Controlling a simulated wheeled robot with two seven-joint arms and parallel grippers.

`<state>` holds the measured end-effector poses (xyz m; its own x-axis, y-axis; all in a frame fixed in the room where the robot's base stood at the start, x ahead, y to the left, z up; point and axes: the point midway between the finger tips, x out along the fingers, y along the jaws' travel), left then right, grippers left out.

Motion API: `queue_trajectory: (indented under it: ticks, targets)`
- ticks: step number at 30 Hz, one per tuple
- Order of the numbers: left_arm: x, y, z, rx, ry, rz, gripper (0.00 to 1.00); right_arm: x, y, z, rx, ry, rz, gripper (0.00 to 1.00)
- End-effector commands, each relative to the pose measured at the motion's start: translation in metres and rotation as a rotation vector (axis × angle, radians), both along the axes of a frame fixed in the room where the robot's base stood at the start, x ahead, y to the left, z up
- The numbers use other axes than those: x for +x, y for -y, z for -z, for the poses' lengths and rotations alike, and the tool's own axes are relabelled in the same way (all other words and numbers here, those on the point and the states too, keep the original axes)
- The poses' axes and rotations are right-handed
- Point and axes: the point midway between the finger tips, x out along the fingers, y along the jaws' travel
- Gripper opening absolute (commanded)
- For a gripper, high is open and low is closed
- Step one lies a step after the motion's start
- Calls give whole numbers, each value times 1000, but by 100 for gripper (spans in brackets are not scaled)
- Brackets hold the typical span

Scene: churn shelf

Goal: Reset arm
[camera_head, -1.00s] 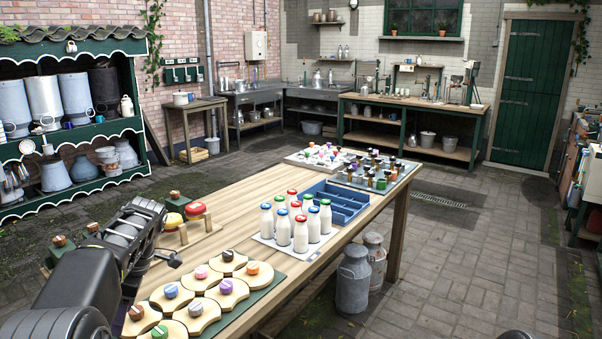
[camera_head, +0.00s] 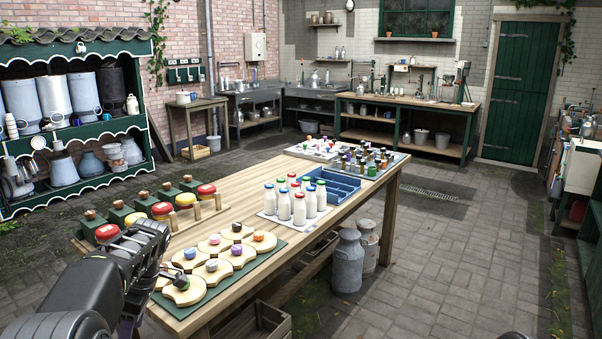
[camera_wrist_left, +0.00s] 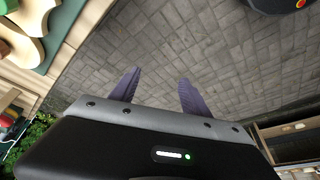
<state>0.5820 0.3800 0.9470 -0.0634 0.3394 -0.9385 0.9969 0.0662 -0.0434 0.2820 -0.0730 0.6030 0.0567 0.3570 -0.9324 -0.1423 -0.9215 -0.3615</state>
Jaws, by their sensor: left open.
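My left arm comes in from the lower left in the head view, and its gripper (camera_head: 176,275) is over the near left end of the wooden table, beside the green board (camera_head: 262,252) of pale wooden pieces with coloured knobs. In the left wrist view the gripper's two purple fingers (camera_wrist_left: 156,88) stand apart with nothing between them, and grey paving shows beyond them. Part of the board shows at the upper left there. My right gripper is not in view.
The table (camera_head: 232,190) also bears milk bottles (camera_head: 299,208), a blue crate (camera_head: 338,186) and a row of red and yellow knobs (camera_head: 187,200). Milk churns (camera_head: 348,262) stand beside it, with a wooden crate (camera_head: 262,322) below.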

Motion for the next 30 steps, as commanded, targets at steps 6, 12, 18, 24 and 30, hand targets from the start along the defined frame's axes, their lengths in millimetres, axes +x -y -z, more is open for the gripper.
queue_trajectory:
  ticks: [6, 12, 18, 24, 30]
  targets:
    - [0, 19, 54, -68, -39, 156, 55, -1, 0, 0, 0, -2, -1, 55]
    - [-10, 53, 129, -172, -76, 376, 55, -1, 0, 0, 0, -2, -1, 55]
    - [-57, 121, 237, -346, -95, 709, 55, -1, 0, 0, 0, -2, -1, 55]
    - [-157, 216, 328, -527, -32, 1088, 55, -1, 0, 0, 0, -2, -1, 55]
    - [-259, 285, 350, -596, 66, 1371, 55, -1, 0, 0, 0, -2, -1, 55]
